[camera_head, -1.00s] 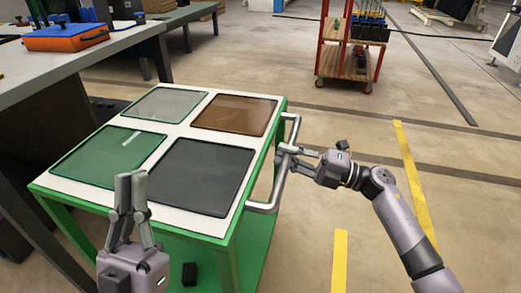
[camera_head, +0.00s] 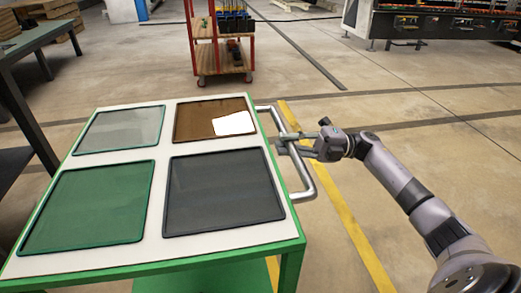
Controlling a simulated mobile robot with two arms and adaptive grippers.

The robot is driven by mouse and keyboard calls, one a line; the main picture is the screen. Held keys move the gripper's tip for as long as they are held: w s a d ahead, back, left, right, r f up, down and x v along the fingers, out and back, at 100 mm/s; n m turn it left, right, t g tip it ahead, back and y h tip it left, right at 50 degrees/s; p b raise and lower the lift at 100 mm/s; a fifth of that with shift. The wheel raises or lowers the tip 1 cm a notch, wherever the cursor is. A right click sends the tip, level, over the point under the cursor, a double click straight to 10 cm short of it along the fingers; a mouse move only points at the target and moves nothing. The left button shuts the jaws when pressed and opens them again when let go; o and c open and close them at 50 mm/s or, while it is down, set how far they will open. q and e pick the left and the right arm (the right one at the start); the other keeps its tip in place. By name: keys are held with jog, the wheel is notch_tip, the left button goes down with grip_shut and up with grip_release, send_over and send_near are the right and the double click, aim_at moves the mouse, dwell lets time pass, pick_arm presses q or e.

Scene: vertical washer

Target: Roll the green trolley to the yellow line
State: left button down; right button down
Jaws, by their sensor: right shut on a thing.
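The green trolley (camera_head: 240,246) stands at the left and centre, with a white top carrying several flat panels in grey, brown, green and dark grey. Its metal handle (camera_head: 305,182) sticks out from the right side. My right gripper (camera_head: 287,145) is shut on the handle bar. The yellow line (camera_head: 352,225) runs along the floor to the right of the trolley and passes under the handle. A piece of yellow also shows by the trolley's front right corner. My left gripper is not in view.
A red cart (camera_head: 222,50) with wooden shelves stands behind the trolley. A dark workbench (camera_head: 28,42) is at the far left. A large machine (camera_head: 430,20) is at the back right. The floor between is clear.

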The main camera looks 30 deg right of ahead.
jog(key=shift+r+b+v, duration=0.2)
jog(key=shift+v, duration=0.8)
jog(key=shift+r+b+v, duration=0.15)
jog(key=shift+v, duration=0.8)
jog(key=shift+d, duration=0.1)
jog(key=c, duration=1.5)
grip_release()
jog(key=v, duration=1.2)
jog(key=shift+s+f, duration=0.1)
